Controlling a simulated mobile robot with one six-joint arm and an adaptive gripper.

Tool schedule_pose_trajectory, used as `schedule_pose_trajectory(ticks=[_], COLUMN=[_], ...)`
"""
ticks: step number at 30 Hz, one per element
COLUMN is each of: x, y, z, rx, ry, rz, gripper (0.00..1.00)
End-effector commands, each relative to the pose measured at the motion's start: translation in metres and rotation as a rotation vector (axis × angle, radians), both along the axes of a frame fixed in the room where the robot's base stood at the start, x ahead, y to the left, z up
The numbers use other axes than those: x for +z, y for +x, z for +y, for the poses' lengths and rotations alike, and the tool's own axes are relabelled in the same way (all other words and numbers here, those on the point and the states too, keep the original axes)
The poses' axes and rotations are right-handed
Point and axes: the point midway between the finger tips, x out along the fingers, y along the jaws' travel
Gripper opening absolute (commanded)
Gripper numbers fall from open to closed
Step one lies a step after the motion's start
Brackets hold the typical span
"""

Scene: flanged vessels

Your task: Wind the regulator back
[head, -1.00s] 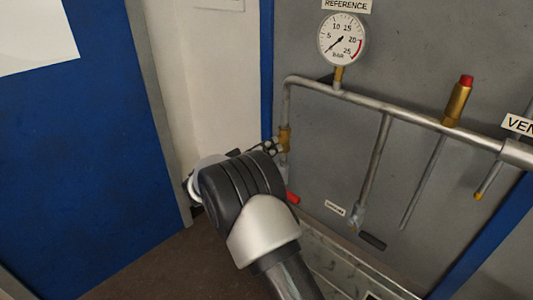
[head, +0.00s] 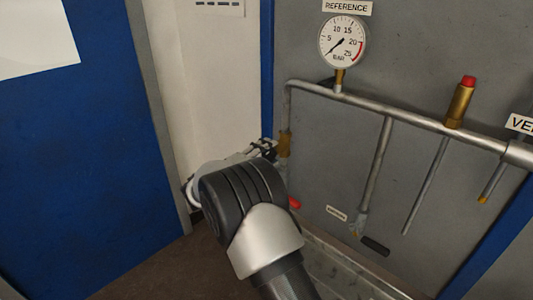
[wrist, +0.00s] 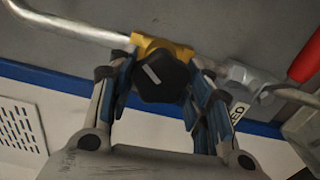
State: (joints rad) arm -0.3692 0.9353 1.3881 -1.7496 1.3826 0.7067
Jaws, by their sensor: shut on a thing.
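The regulator has a brass body (wrist: 160,45) and a black knob (wrist: 164,80) with a pale mark across its face, in the middle of the wrist view. In the head view its brass body (head: 285,144) sits at the left end of the grey pipe. My gripper (wrist: 158,84) has its fingers on either side of the knob and is shut on it. In the head view my gripper (head: 262,149) is small and my wrist partly hides it and the knob. The reference gauge (head: 343,40) has its needle pointing to the lower left, near the scale's low end.
The grey pipe (head: 400,118) runs along the panel. A brass fitting with a red cap (head: 460,100) stands on it at right. A blue door (head: 80,160) stands at left.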

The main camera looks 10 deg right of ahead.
Motion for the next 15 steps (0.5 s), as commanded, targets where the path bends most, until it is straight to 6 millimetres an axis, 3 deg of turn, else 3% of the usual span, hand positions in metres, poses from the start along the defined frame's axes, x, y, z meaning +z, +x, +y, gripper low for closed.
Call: schedule_pose_trajectory(ticks=[15], x=[0.0005], y=[-0.0002], z=[-0.0002], rx=[0.0], ry=[-0.271], rz=[0.371], gripper=[0.22])
